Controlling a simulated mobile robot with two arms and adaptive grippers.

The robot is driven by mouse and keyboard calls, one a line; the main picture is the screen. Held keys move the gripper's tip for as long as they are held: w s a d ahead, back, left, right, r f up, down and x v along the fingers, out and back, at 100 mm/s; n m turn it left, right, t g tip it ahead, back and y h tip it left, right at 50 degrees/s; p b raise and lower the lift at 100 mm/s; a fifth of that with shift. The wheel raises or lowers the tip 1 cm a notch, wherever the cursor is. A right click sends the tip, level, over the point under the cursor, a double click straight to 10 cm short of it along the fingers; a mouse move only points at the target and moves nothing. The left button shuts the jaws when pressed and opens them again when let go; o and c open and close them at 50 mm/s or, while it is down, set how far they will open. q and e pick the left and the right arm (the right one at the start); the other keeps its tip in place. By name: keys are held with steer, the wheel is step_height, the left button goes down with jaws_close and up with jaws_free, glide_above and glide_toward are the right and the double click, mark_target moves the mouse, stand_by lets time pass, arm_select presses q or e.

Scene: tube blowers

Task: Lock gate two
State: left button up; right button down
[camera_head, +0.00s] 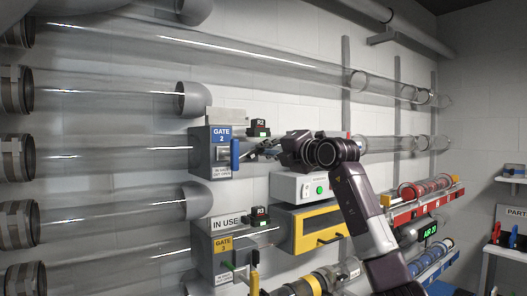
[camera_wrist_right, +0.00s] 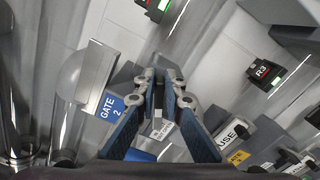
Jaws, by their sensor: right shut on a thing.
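Gate two is a grey box (camera_head: 198,158) on the clear tube at the left of the head view, with a blue GATE 2 label (camera_head: 221,135). A blue handle (camera_head: 235,154) stands upright on its right side, and a small white label (camera_head: 222,172) is below. My right gripper (camera_head: 250,153) reaches in from the right and is shut at the blue handle; the fingers hide the exact contact. In the right wrist view the two fingertips (camera_wrist_right: 166,78) are close together in front of the box, beside its GATE 2 label (camera_wrist_right: 111,107). My left gripper is out of view.
A black R2 unit (camera_head: 259,128) sits just above my gripper. Gate three (camera_head: 222,262), with an IN USE sign (camera_head: 225,222), is below.

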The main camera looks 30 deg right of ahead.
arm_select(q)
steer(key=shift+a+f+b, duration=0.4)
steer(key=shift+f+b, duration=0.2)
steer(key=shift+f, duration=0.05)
arm_select(e)
steer(key=m, duration=0.2)
steer(key=f+m, duration=0.1)
steer(key=m, duration=0.1)
steer(key=shift+d+m, duration=0.15)
steer(key=shift+m, duration=0.25)
steer(key=shift+f+m, duration=0.1)
steer(key=shift+m, duration=0.2)
steer(key=c, duration=2)
jaws_free()
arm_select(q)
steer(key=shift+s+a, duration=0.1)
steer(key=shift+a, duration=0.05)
arm_select(e)
steer(key=s, duration=1.2)
steer(key=shift+d, duration=0.25)
